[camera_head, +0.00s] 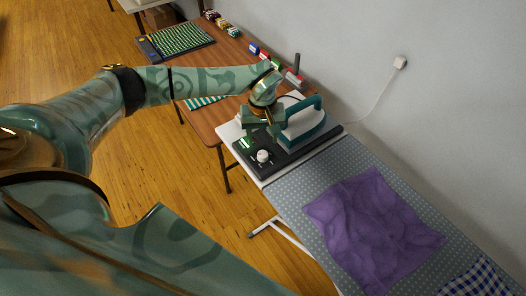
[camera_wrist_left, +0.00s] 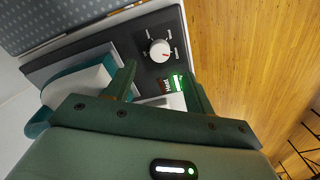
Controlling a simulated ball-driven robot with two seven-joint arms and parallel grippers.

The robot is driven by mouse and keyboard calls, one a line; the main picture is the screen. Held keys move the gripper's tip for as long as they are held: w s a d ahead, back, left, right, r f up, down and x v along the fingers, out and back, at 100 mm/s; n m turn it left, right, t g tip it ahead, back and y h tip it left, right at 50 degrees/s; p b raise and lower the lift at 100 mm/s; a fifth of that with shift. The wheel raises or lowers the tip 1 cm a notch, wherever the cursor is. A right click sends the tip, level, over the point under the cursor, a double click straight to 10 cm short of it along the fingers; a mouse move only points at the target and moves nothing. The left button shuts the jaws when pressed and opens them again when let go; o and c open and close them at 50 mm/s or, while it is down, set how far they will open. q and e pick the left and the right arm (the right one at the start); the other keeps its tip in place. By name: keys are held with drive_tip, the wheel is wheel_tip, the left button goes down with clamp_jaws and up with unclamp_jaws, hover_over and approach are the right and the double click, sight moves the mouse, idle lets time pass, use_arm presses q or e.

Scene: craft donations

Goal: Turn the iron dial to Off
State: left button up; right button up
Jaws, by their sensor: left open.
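The iron dial (camera_head: 263,156) is a round white knob on the dark iron base (camera_head: 292,158), at its front end. In the left wrist view the dial (camera_wrist_left: 160,50) has a small red mark and tick labels around it, too small to read. A small panel (camera_wrist_left: 178,82) beside it has a lit green part and a dark red part. The teal and white iron (camera_head: 303,124) stands on the base. My left gripper (camera_head: 262,130) is open above the base, between panel and iron. In the wrist view its fingers (camera_wrist_left: 158,73) point toward the dial, apart from it.
The ironing board (camera_head: 300,190) with a crumpled purple cloth (camera_head: 372,230) and a blue checked cloth (camera_head: 478,281) extends to the lower right. A wall socket (camera_head: 399,62) has a cord.

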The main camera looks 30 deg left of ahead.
sight(263, 154)
use_arm(q)
wheel_tip(263, 154, down, 7)
drive_tip(key=shift+f+b, duration=0.2)
drive_tip(key=shift+b, duration=0.15)
drive_tip(key=c, duration=1)
